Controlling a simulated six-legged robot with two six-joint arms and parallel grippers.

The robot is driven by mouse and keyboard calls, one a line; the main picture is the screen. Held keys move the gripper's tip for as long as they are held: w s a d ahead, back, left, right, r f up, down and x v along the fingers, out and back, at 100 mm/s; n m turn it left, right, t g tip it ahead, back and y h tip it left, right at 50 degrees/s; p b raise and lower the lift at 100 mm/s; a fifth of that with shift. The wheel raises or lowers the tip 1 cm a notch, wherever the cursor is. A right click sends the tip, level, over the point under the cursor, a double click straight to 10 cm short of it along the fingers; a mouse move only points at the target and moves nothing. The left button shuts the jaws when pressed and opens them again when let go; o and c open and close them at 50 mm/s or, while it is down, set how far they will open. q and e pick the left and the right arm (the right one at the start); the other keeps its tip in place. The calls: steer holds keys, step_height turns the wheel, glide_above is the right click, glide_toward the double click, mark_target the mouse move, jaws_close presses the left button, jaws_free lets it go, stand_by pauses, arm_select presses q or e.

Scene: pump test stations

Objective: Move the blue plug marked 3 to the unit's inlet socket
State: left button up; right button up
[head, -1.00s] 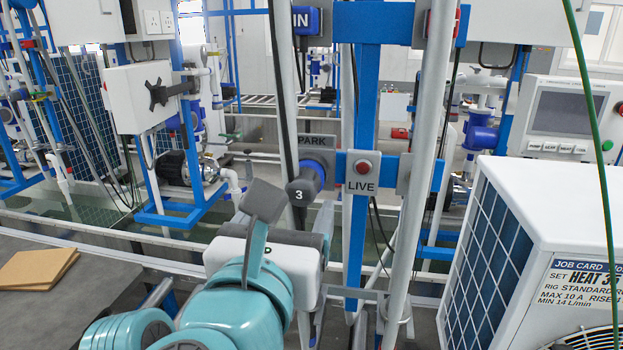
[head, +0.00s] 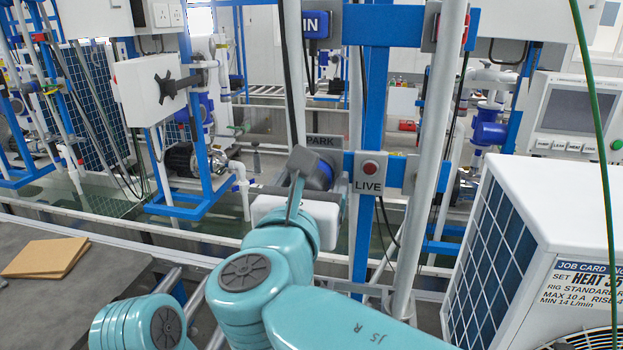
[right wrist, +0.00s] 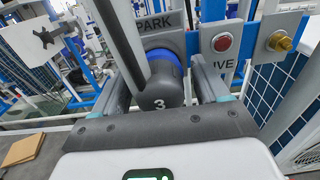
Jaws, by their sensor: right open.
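The plug marked 3 (right wrist: 160,92) is a dark grey cylinder with a blue collar (right wrist: 163,58), seated in the PARK holder (right wrist: 155,25). A thick dark cable or bar crosses in front of its left side in the right wrist view. My right gripper (right wrist: 158,85) is open, with one finger on each side of the plug; I cannot tell whether they touch it. In the head view the gripper largely covers the plug (head: 320,176). The white unit (head: 560,200) stands at the right. I cannot make out its inlet socket. My left gripper is out of view.
The LIVE plate (head: 369,172) with a red button is just right of the holder. A pale upright pipe (head: 430,150) stands beyond it. A blue IN label (head: 315,24) is above. A green cable (head: 597,130) hangs at the right. Brown boards (head: 45,258) lie at the left.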

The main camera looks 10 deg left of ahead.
stand_by(0.8)
jaws_close()
steer(key=shift+s, duration=0.1)
steer(key=shift+s, duration=0.1)
